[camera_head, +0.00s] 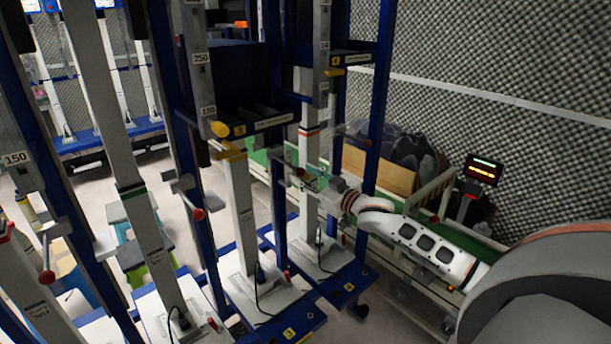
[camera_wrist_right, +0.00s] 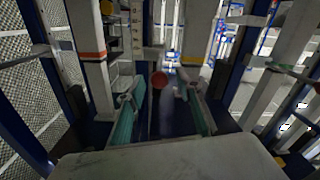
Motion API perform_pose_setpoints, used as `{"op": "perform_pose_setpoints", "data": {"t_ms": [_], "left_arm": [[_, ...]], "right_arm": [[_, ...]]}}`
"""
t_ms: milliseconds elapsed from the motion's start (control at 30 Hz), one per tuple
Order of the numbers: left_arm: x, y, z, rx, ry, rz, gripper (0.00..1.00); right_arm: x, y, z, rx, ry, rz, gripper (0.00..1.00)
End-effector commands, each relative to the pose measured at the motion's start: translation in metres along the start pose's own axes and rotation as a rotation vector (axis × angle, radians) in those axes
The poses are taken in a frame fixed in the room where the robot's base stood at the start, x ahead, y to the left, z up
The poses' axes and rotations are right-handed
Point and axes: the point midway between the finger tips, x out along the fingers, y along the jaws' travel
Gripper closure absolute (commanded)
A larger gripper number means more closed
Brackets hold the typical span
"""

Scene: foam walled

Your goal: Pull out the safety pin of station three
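Station three has a white column (camera_head: 242,205) with a yellow band, rising from a blue-edged base labelled 3 (camera_head: 289,332). A safety pin with a red ball end (camera_head: 300,172) sticks out to the right of this column at mid height. My right gripper (camera_head: 312,180) reaches in from the right and is close to the red ball. In the right wrist view the red ball (camera_wrist_right: 158,80) appears between and beyond the two teal-padded fingers (camera_wrist_right: 163,108), which are apart. No contact shows. The pin's shaft is mostly hidden. My left gripper is not in view.
Station four's column (camera_head: 309,150), with an orange band, stands just behind the right gripper. Other red ball ends show on the station to the left (camera_head: 198,214) and at station four (camera_head: 367,142). Blue uprights crowd the space. A lit display (camera_head: 483,170) stands at right.

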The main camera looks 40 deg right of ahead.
Motion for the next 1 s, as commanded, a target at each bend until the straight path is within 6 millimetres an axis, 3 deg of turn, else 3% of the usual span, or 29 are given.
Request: {"op": "perform_pose_setpoints", "data": {"t_ms": [367, 1000], "left_arm": [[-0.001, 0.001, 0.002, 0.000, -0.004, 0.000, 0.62], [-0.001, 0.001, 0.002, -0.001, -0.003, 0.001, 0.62]], "right_arm": [[-0.009, 0.001, 0.000, 0.000, -0.001, 0.002, 0.65], [-0.098, 0.000, 0.001, 0.000, -0.002, 0.001, 0.65]]}}
